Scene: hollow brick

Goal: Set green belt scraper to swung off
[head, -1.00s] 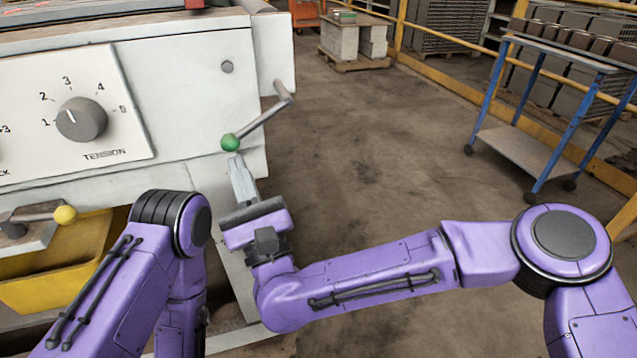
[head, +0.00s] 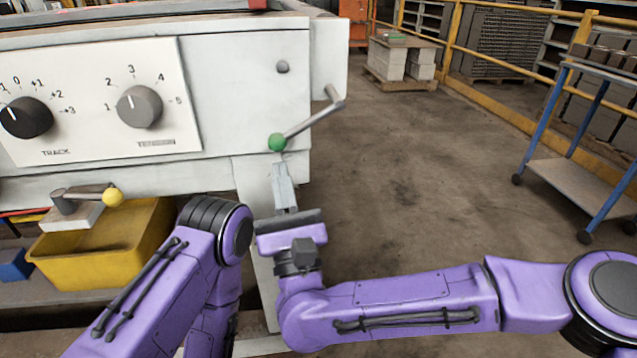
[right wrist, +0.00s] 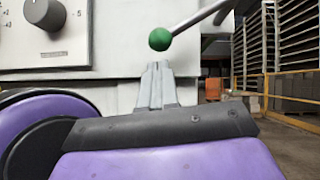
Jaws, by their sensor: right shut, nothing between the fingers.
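The green belt scraper lever has a green ball knob (head: 277,142) on a grey bent rod (head: 315,118) at the right end of the white machine. The rod slopes up and right from the knob to a bend by the machine's corner. My right gripper (head: 282,172) is shut and empty, its fingertips pointing up just below the knob. In the right wrist view the green knob (right wrist: 160,39) shows slightly above the shut fingertips (right wrist: 158,68), with a small gap visible. My left arm shows at lower left, but its gripper is out of view.
A yellow-knobbed lever (head: 112,196) sits left, above a yellow bin (head: 95,255). The panel has a TENSION dial (head: 139,106) and a TRACK dial (head: 26,117). A blue-legged cart (head: 590,185) stands right. The floor between (head: 430,160) is clear.

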